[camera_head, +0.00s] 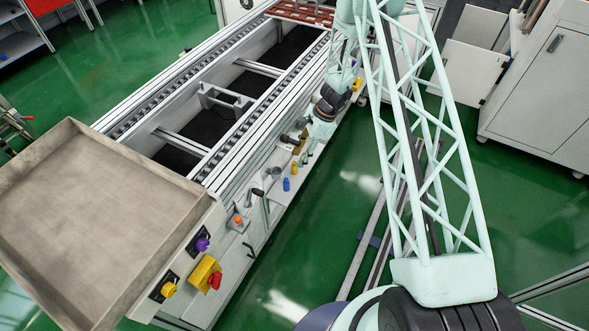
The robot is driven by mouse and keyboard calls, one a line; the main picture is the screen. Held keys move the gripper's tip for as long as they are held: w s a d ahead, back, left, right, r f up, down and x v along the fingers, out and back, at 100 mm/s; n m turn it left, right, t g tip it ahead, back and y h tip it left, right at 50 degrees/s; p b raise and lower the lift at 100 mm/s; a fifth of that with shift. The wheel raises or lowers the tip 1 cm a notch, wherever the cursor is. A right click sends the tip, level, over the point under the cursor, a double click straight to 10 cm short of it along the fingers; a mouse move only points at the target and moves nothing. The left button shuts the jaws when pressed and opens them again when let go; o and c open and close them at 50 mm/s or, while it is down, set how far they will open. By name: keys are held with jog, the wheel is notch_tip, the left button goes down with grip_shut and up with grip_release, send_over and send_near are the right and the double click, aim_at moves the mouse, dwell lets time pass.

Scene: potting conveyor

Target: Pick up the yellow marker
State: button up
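A small yellow piece (294,167), which looks like the yellow marker, stands on the narrow ledge along the conveyor's right side. A blue piece (286,184) stands just in front of it. My gripper (290,141) is a little beyond the yellow piece, with its dark fingers pointing left toward the conveyor. A gap shows between the gripper and the yellow piece. Another yellowish patch shows at the gripper's fingers, and I cannot tell whether it is a held thing or something behind. The fingers are too small to tell open from shut.
An orange piece (238,219) and a grey cup-like item (272,173) are also on the ledge. The conveyor (215,155) runs alongside, with a large empty tray (95,215) at its near end. Purple (202,244), yellow (168,289) and red (214,281) controls stick out from its front.

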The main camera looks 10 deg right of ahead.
aim_at(294, 163)
jog(key=shift+f, duration=0.15)
jog(key=shift+b+x, duration=0.75)
jog(key=shift+x, duration=1.75)
jog(key=shift+w+a, duration=0.1)
jog(key=shift+w, duration=0.05)
jog(key=c, duration=0.9)
